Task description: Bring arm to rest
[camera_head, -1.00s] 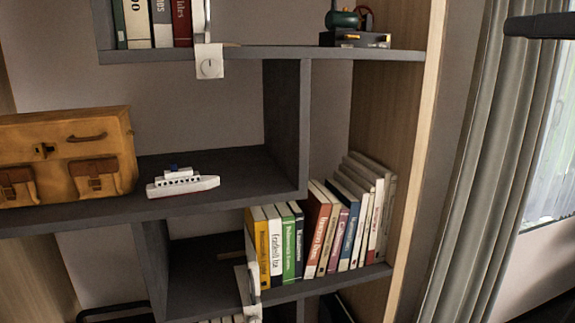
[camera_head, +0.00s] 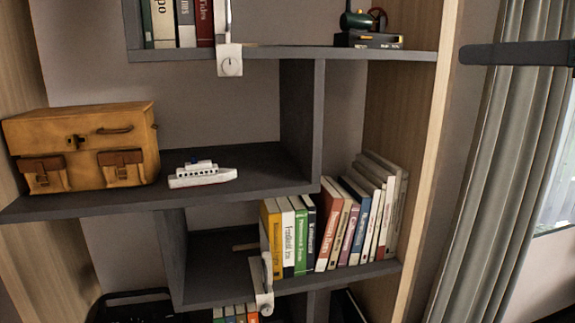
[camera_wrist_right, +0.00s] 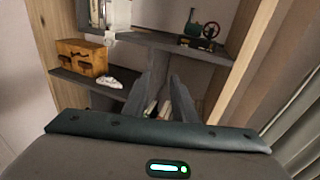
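My right gripper (camera_head: 470,54) shows in the head view as a dark bar reaching in from the upper right edge, in front of the curtain. In the right wrist view my right gripper (camera_wrist_right: 162,80) has its two dark fingers apart, with nothing held between them. Books behind show through the gap. My left gripper is out of view.
A grey shelf unit (camera_head: 225,160) holds a brown suitcase (camera_head: 85,150), a white toy ship (camera_head: 200,174), a row of books (camera_head: 330,230) and a green model engine (camera_head: 357,20). A grey curtain (camera_head: 510,180) hangs at the right. The gripper appears clear of the shelves.

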